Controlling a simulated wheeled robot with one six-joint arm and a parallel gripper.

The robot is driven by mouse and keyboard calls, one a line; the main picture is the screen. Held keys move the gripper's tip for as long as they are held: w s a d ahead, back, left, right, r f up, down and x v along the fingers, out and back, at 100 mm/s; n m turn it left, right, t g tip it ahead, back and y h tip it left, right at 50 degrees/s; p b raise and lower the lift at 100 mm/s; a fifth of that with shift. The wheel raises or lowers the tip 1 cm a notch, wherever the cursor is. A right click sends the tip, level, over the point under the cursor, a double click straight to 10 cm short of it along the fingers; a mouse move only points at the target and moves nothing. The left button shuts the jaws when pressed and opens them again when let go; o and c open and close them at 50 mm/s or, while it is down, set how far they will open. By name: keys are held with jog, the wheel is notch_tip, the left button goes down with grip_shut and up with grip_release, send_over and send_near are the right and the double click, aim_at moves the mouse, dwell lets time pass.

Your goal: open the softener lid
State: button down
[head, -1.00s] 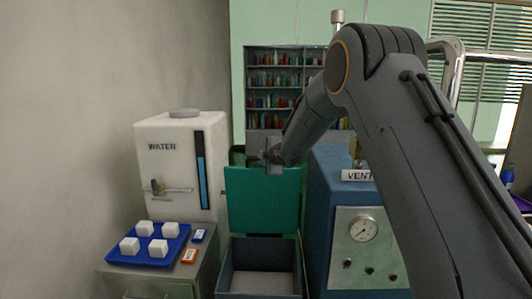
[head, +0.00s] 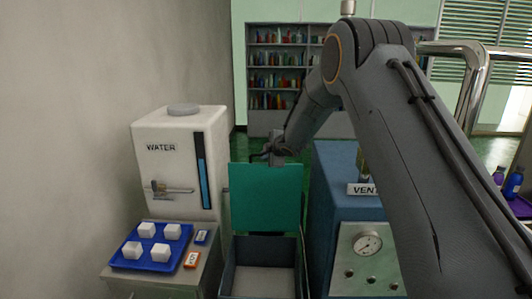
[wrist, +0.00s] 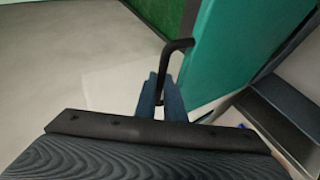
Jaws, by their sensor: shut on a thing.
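The softener is a dark open-topped box (head: 228,268) in the middle of the head view. Its teal lid (head: 265,200) stands about upright at the box's back, and the pale inside shows. In the wrist view the lid (wrist: 222,50) is a teal panel with a bent black handle (wrist: 184,46). My gripper (head: 272,152) is at the lid's top edge. In the wrist view my gripper's blue-grey fingers (wrist: 168,88) are shut on the handle. The exact contact is partly hidden.
A white water tank (head: 170,145) stands left, behind a blue tray (head: 128,262) of white cubes. A blue vent unit (head: 335,200) with a gauge stands close on the right, under my arm. A bookshelf (head: 270,122) is at the back.

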jog(key=shift+s+a+f, duration=0.25)
jog(key=shift+f, duration=0.35)
jog(key=c, duration=1.8)
grip_release()
jog(key=shift+a, duration=0.1)
jog(key=shift+c, duration=0.2)
jog(key=shift+r, duration=0.15)
jog(key=b+v, duration=0.2)
jog(key=v, duration=0.6)
jog(key=shift+w+r, duration=0.3)
